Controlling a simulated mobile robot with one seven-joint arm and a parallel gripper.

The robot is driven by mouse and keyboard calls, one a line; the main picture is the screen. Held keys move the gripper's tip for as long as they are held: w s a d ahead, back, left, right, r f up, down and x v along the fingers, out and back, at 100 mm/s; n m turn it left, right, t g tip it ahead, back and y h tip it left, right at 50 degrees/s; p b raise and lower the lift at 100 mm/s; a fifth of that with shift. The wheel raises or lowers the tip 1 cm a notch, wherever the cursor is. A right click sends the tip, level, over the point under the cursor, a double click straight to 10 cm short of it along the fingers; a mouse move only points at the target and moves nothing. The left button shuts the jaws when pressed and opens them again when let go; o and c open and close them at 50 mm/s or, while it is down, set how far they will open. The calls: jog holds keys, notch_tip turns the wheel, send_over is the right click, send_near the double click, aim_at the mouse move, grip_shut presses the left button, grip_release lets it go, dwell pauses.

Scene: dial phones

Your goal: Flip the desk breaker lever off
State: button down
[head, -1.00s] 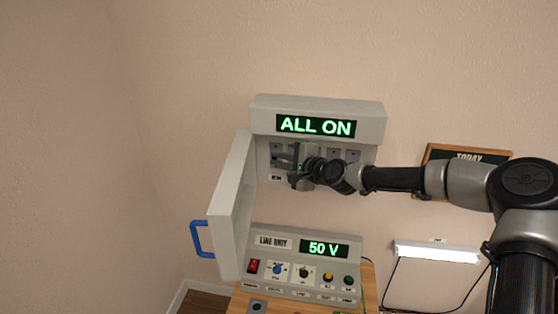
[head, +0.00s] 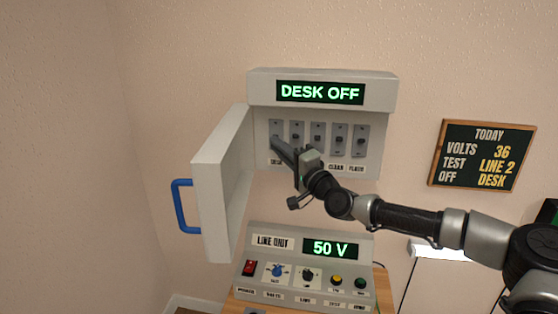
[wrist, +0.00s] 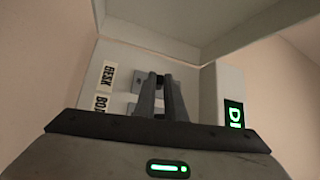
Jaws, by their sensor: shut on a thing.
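The breaker box (head: 322,90) is on the wall with its display reading "DESK OFF" in green. Its leftmost breaker, the desk breaker (head: 276,126), sits above a partly covered label. My gripper (head: 277,143) reaches in from the lower right, with its fingertips at the lower part of this breaker. In the wrist view my gripper's fingers (wrist: 160,90) are close together at the panel, beside the "DESK" label (wrist: 109,75). The gripper is shut on the desk lever, which the fingers mostly hide.
The box's door (head: 222,180) with a blue handle (head: 184,207) stands open at the left. More breakers (head: 339,138) line up to the right. Below is a line unit (head: 305,270) reading "50 V". A board (head: 482,155) on the wall reads volts 36, test line 2, off desk.

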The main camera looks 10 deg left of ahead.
jog(key=shift+w+f+n+y, duration=0.15)
jog(key=shift+f+n+y, duration=0.25)
jog(key=shift+n+y, duration=0.35)
jog(key=c, duration=1.8)
grip_release()
jog(key=shift+d, duration=0.1)
jog(key=v, duration=0.8)
jog(key=p+v, duration=0.1)
jog(key=v, duration=0.8)
jog(key=shift+f, duration=0.3)
